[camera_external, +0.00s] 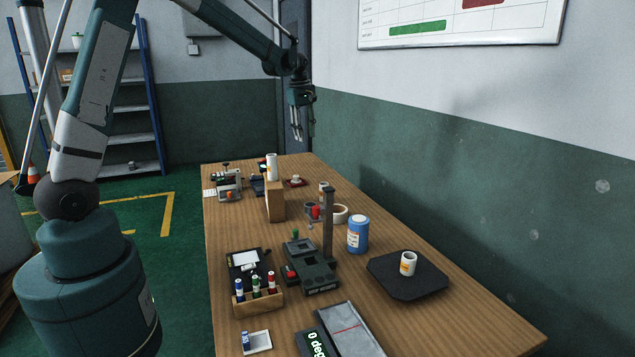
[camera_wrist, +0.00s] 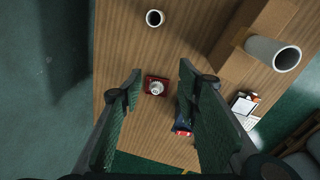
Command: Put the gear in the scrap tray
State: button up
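A small pale, round, gear-like piece (camera_wrist: 157,87) sits on a small dark-red tray (camera_wrist: 149,79) in the wrist view, between and beyond my fingertips. The same red tray (camera_external: 291,185) lies near the far end of the table in the external view, with the pale piece (camera_external: 296,178) on it. My gripper (camera_external: 298,130) hangs high above the far end of the table, pointing down. Its fingers (camera_wrist: 158,73) are spread apart with nothing between them. No label shows which tray is the scrap tray.
A cardboard box (camera_external: 275,204) and a white cylinder (camera_external: 272,166) stand near the red tray. A dark item with a red end (camera_wrist: 182,124) lies beside it. A stand (camera_external: 327,225) rises mid-table.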

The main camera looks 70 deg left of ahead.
jog(key=s+d+r+m+t, duration=0.1)
jog(key=s+d+r+m, duration=0.3)
jog(key=d, duration=0.5)
jog(key=s+d+r+m+t, duration=0.1)
jog(key=s+d+r+m, duration=0.3)
jog(key=d, duration=0.5)
jog(key=s+d+r+m+t, duration=0.1)
jog(key=s+d+r+m, duration=0.1)
jog(key=s+d+r, duration=0.5)
jog(key=s+d+f+m+t, duration=0.1)
jog(key=s+d+f+m, duration=0.3)
jog(key=s+d, duration=0.5)
jog(key=s+d+f+m+t, duration=0.1)
jog(key=s+d+f+m, duration=0.3)
jog(key=s+d+m, duration=0.3)
jog(key=s+d, duration=0.2)
jog(key=s, duration=0.2)
jog(key=shift+s+d+f+t+h, duration=0.3)
jog(key=shift+d+f+t+h, duration=0.1)
